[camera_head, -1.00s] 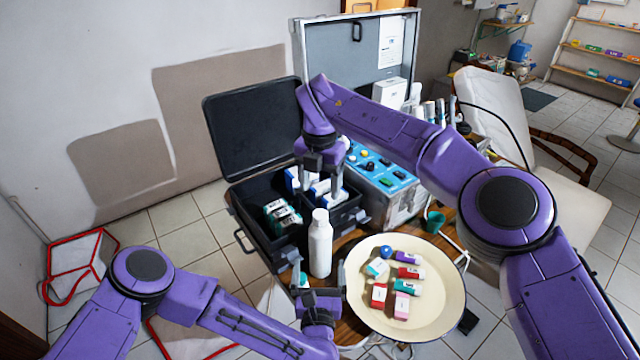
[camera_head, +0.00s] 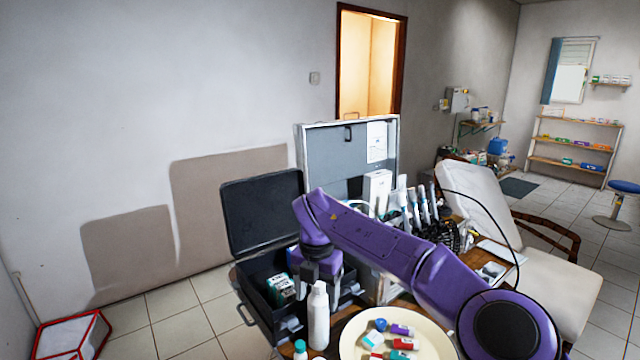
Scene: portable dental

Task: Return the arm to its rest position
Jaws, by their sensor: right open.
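My right arm is purple and reaches in from the lower right across the table. My right gripper (camera_head: 322,284) points down at the black case (camera_head: 262,220), behind the white bottle (camera_head: 318,315). Its jaws are open, though their tips are partly hidden by the bottle. Green-and-white boxes (camera_head: 281,288) sit inside the case, left of the gripper. My left arm and left gripper are out of view.
A cream plate (camera_head: 350,346) with small coloured boxes and a blue ball (camera_head: 380,325) is at the bottom edge. A grey metal case (camera_head: 335,155) stands open behind. A white dental chair (camera_head: 480,205) is at right, and a doorway (camera_head: 368,65) is behind.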

